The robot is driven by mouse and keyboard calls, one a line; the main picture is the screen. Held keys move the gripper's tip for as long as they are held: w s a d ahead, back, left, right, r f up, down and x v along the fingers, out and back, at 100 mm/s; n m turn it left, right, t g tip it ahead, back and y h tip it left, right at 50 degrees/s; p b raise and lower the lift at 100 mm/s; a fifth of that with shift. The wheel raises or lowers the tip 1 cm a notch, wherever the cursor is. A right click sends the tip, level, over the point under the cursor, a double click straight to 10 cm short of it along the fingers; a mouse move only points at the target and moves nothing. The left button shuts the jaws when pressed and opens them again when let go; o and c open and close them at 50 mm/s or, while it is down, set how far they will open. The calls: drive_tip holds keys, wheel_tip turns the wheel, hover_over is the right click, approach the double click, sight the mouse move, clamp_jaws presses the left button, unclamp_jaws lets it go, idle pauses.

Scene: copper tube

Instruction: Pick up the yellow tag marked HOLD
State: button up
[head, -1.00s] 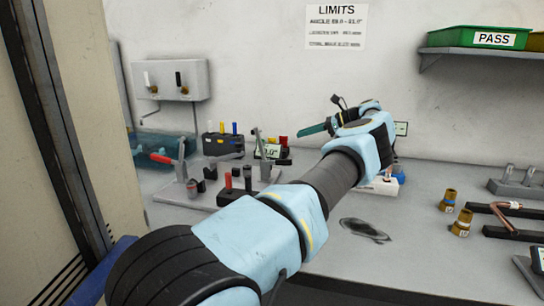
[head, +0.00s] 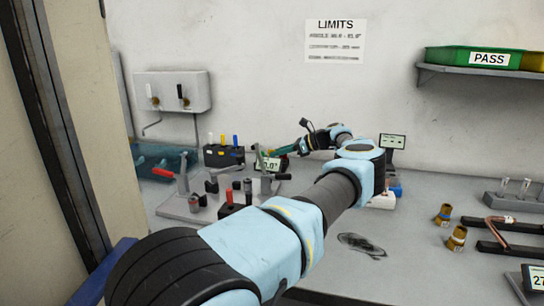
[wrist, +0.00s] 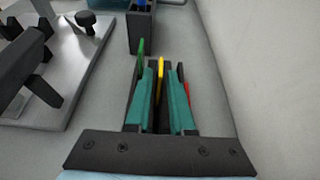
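In the wrist view the yellow tag (wrist: 160,68) stands on edge between the two teal fingers of my gripper (wrist: 161,84), with a narrow gap on each side. Its marking cannot be read. A green tag (wrist: 140,58) is just outside the left finger and a red tag (wrist: 186,88) just outside the right one. The lower parts of the tags are hidden by the fingers.
A dark box (head: 222,156) with coloured handles stands to the left, also in the wrist view (wrist: 140,32). A plate with clamps (head: 190,210) is nearer. The wall (wrist: 262,80) is close on the right in the wrist view. Brass fittings (head: 457,238) are far right.

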clamp_jaws()
idle(0.6)
